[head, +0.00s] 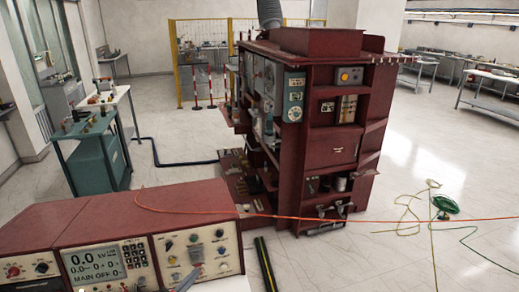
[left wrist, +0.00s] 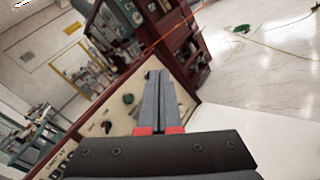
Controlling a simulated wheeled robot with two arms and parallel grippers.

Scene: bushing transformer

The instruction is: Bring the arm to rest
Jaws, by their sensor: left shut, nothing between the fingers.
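My left gripper (head: 188,280) shows at the bottom edge of the head view, in front of the control panel of the red test console (head: 110,215). In the left wrist view my left gripper (left wrist: 158,75) has its two long grey fingers together with nothing between them. The fingers point toward the beige console panel (left wrist: 120,110); I cannot tell whether they touch it. The red transformer cabinet (head: 335,145) stands beyond the console, with open shelves and small parts. My right gripper is not in view.
An orange cable (head: 300,217) runs across the console top and on to the right. A green cable reel (head: 445,205) with loose yellow and green cable lies on the floor. A teal cart (head: 98,160) stands at left. The floor at right is largely clear.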

